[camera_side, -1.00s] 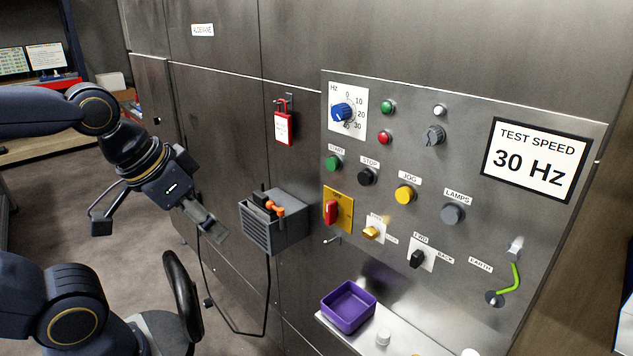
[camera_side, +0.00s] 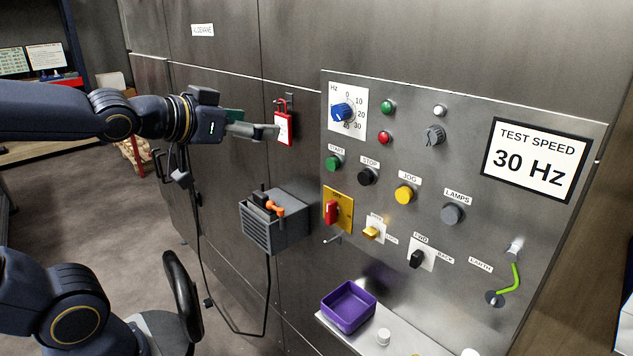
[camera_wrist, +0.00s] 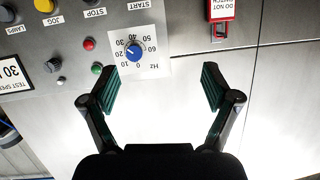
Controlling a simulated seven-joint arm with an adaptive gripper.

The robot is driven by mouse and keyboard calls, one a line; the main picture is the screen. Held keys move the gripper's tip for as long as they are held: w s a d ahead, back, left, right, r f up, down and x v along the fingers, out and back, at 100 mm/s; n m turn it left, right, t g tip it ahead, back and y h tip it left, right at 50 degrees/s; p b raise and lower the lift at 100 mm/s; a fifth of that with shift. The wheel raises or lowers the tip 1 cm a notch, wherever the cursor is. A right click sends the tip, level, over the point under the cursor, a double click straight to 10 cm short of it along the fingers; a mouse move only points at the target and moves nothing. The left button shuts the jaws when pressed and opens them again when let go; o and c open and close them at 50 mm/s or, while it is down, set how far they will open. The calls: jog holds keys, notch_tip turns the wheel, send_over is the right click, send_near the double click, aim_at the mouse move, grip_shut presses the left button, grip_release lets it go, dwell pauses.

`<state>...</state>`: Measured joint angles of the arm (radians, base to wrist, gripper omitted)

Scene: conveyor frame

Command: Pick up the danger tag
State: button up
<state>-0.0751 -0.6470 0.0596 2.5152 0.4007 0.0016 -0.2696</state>
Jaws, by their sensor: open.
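The danger tag (camera_side: 284,128) is a red and white card hanging by a padlock-like loop from a small hook on the grey cabinet front, left of the control panel. In the wrist view the tag (camera_wrist: 222,10) shows upside down at the top edge, partly cut off, with its red loop below. My gripper (camera_side: 274,132) is at the tag's height, its fingertips close to the tag's left edge in the side view; contact cannot be told. In the wrist view my gripper (camera_wrist: 158,88) has its fingers wide apart and nothing between them, with the tag beyond the right finger.
The control panel (camera_side: 465,120) with knobs, buttons and a blue dial (camera_side: 342,112) lies right of the tag. A grey box (camera_side: 274,225) with orange and black items juts out below the tag. A purple tray (camera_side: 348,306) sits on the low shelf.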

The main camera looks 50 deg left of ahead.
jog(key=w+a+r+m+t+h, duration=0.3)
jog(key=w+t, duration=0.1)
jog(key=n+y, duration=0.1)
jog(key=n, duration=0.2)
send_near(281, 118)
jog(key=shift+g, duration=0.3)
jog(key=w, duration=0.8)
jog(key=shift+w+d+r, duration=0.1)
jog(key=shift+w+r, duration=0.15)
jog(key=shift+w, duration=0.05)
jog(key=c, duration=1.1)
